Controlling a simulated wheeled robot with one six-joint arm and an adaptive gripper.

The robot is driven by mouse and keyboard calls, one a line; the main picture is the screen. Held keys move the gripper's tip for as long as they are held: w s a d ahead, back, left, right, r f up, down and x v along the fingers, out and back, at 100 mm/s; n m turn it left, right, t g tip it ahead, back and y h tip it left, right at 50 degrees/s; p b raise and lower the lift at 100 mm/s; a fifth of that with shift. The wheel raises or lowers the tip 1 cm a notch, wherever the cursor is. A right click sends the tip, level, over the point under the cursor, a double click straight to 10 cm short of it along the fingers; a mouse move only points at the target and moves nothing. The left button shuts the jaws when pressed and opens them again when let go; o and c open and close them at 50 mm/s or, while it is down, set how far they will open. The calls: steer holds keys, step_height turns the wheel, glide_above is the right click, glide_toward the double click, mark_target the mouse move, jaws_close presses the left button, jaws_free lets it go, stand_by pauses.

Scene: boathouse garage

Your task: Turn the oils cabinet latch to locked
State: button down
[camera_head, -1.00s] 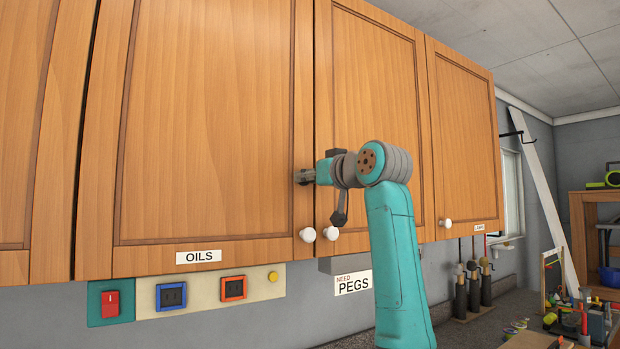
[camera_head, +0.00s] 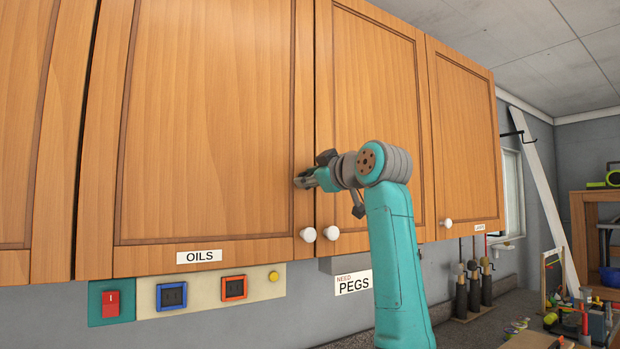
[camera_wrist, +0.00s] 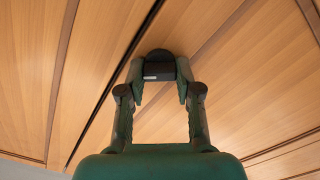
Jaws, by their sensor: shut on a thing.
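The oils cabinet door (camera_head: 205,120) is shut, with an "OILS" label (camera_head: 199,257) on its bottom rail and a white round knob (camera_head: 308,234) at its lower right. The dark latch (camera_wrist: 160,68) shows in the wrist view between the fingertips, close to the dark gap between two doors. My gripper (camera_head: 304,181) is shut on the latch at the right edge of the oils door; it also shows in the wrist view (camera_wrist: 160,80). In the head view the gripper mostly hides the latch, so its exact angle is hard to tell there.
The neighbouring door (camera_head: 375,120) with its own white knob (camera_head: 331,233) is right behind my wrist. Below are a red switch (camera_head: 111,303), blue (camera_head: 171,296) and orange (camera_head: 234,288) framed switches, and a "PEGS" sign (camera_head: 353,282). Tools and clutter stand at the lower right.

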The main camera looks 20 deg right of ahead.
steer(key=n, duration=1)
steer(key=shift+a+f, duration=0.1)
steer(key=shift+f, duration=0.1)
steer(key=shift+n, duration=0.4)
steer(key=c, duration=0.8)
jaws_free()
steer(key=v, duration=1.2)
